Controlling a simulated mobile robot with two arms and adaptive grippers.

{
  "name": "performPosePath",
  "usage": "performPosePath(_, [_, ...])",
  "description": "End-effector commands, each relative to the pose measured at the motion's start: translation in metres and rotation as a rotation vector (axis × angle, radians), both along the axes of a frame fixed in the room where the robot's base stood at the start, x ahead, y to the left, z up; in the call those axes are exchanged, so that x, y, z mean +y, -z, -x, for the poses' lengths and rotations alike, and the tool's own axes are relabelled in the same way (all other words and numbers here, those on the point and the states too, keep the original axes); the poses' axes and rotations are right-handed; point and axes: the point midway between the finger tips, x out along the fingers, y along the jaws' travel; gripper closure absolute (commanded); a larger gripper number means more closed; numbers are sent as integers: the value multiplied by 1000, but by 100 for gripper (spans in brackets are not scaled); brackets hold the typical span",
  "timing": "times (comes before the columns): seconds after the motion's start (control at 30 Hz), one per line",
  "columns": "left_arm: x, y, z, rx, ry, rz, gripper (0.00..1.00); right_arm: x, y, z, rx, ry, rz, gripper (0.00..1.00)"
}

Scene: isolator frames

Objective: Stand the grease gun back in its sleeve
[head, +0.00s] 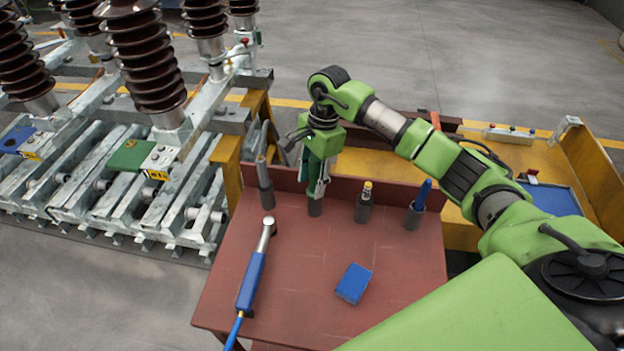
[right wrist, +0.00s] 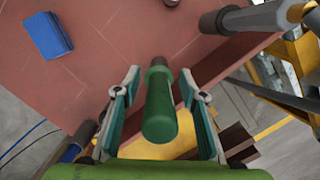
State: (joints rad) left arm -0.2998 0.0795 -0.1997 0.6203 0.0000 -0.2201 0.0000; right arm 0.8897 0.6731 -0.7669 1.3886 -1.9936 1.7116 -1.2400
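A green cylindrical tool (right wrist: 160,105), which I take to be the grease gun, stands upright with its lower end at a dark sleeve (head: 315,207) near the table's back edge. How deep it sits is hard to see. My right gripper (head: 318,188) is above that sleeve, pointing down. In the right wrist view its two fingers (right wrist: 160,72) are on either side of the green tool, with a visible gap on each side, so it is open around the tool. In the head view the fingers mostly hide the tool. My left gripper is not in view.
On the red table (head: 300,320), a blue tool with a silver head (head: 252,275) and blue hose lies at left, and a blue block (head: 353,283) in front.

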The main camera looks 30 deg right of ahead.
Motion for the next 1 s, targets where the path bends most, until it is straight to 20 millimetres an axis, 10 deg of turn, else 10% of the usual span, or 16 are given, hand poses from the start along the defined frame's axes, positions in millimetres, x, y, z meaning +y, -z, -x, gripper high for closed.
performPosePath(0.43, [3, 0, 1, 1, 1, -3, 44, -2, -8, 0, -1, 0, 2, 60])
performPosePath(1.0, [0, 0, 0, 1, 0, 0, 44, -18, -110, -3, -1, 1, 1, 60])
